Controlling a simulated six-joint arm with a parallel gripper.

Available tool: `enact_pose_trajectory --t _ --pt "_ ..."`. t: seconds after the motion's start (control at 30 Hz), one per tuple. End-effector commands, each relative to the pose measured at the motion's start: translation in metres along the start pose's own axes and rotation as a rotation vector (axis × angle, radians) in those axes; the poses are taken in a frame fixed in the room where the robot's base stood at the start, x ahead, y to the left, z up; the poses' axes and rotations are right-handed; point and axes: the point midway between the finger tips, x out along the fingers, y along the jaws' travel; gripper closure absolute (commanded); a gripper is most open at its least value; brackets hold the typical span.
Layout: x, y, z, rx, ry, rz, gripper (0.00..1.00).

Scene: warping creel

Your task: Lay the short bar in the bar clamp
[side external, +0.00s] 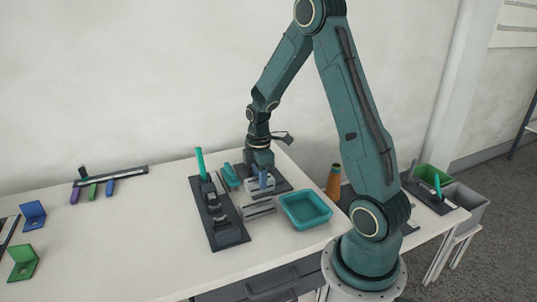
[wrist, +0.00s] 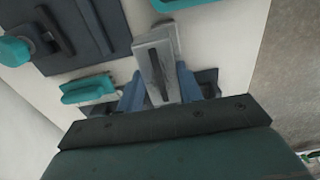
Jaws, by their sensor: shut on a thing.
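My gripper (side external: 263,180) points down low over a dark base plate at the back of the table. In the wrist view its two blue fingers (wrist: 158,95) are shut on a grey block with a dark slot, which I take to be the short bar (wrist: 153,62). Whether the bar touches the plate is hidden. The bar clamp seems to be the long dark fixture (side external: 222,226) left of my gripper, with an upright teal lever (side external: 200,163). Part of it shows at the upper left of the wrist view (wrist: 85,40). No bar is clearly visible in it.
A grey slotted block (side external: 258,208) is in front of my gripper. A teal piece (side external: 230,176) lies between gripper and clamp. The table left of the clamp has free room.

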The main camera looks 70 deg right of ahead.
Motion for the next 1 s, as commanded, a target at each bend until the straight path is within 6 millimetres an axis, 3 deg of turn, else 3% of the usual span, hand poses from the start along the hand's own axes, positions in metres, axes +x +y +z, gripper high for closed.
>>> enact_pose_trajectory --t 0.2,0.5,0.7,1.0 --pt "-0.004 0.051 0.019 0.006 0.000 0.002 0.89" --pt "-0.011 0.106 0.052 0.008 0.000 0.001 0.89" --pt "-0.014 0.125 0.067 0.007 0.000 0.001 0.89" --pt "-0.015 0.131 0.071 0.006 0.000 0.000 0.89"
